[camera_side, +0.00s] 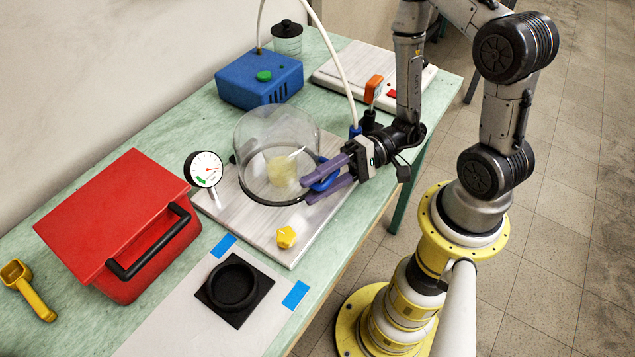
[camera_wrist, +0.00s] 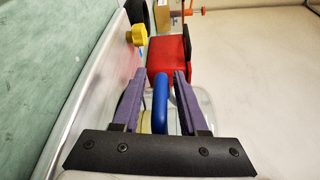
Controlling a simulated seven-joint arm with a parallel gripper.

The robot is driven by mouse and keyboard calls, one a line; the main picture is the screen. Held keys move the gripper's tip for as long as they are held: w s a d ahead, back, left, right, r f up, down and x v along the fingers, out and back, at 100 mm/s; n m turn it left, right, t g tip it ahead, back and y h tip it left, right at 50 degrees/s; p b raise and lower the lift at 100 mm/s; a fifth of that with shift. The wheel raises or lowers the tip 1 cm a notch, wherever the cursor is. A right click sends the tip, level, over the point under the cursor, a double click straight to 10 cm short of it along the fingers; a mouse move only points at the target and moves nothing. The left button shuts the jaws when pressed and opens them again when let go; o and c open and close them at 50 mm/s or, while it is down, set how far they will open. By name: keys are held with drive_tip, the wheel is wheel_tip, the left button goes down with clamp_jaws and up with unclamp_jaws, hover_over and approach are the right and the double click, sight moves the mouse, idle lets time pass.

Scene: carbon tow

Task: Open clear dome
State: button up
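The clear dome (camera_side: 262,135) sits down on a pale board (camera_side: 235,213), with its dark rim ring resting on the board. A yellow round thing (camera_side: 282,171) shows through its wall. A blue handle (camera_side: 325,174) stands out from the dome's right side; it also shows in the wrist view (camera_wrist: 161,100). My gripper (camera_side: 307,190) is at this handle with its purple fingers apart. In the wrist view my gripper (camera_wrist: 160,75) has one finger on each side of the handle, with gaps showing between. Part of the handle is hidden by the fingers in the side view.
A dial gauge (camera_side: 206,170) stands left of the dome, and a yellow knob (camera_side: 287,237) is in front. A red box (camera_side: 120,225) is at the left. A blue pump box (camera_side: 259,78) and a white hose (camera_side: 335,62) are behind. A black square pad (camera_side: 260,308) lies in front.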

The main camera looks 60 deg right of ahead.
clamp_jaws()
drive_tip(key=shift+f, duration=0.1)
idle(1.1)
